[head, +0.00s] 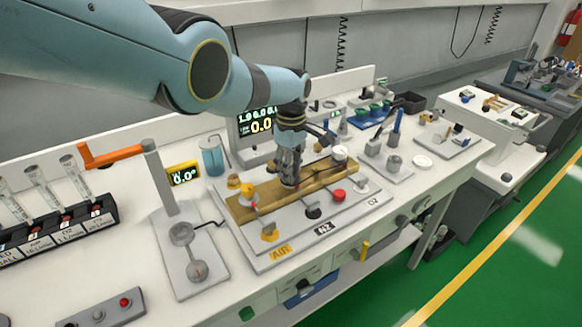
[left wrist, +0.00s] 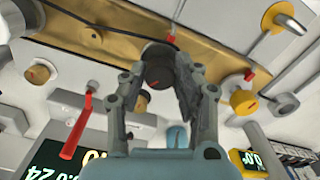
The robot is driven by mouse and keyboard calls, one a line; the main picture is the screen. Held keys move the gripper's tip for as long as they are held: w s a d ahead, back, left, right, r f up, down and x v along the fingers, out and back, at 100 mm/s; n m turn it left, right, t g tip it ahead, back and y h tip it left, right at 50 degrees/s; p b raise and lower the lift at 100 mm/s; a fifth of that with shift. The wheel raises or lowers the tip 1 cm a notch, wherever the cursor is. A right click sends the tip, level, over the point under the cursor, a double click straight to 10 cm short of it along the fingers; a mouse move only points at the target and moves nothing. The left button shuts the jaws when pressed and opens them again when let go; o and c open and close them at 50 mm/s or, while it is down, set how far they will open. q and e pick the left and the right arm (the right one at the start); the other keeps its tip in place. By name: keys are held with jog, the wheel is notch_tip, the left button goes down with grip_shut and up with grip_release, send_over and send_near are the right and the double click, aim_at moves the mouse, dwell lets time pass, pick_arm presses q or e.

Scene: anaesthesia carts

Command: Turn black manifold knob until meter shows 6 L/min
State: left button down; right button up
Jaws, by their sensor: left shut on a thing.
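The manifold is a long brass-coloured block (head: 333,184) on a grey plate; it also shows in the left wrist view (left wrist: 92,34). The black knob (left wrist: 158,75), with a small red mark on its face, sits on the block between the two fingers of my left gripper (left wrist: 161,80). The gripper is shut on it, and in the head view the gripper (head: 290,180) comes down on the block and hides the knob. The meter screen (head: 258,122) behind shows a large reading that looks like 0.0 and a smaller upper row; my arm partly covers it. My right gripper is not in view.
Yellow knobs (head: 247,191) and a white knob (head: 340,152) flank the gripper along the block. A red cap (head: 338,195) and a black port (head: 312,212) lie in front.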

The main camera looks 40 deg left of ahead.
pick_arm(q)
jog(key=c, duration=1)
grip_release()
jog(key=shift+w+r, duration=0.1)
jog(key=shift+r, duration=0.5)
notch_tip(320, 180, up, 11)
jog(key=shift+f, duration=0.1)
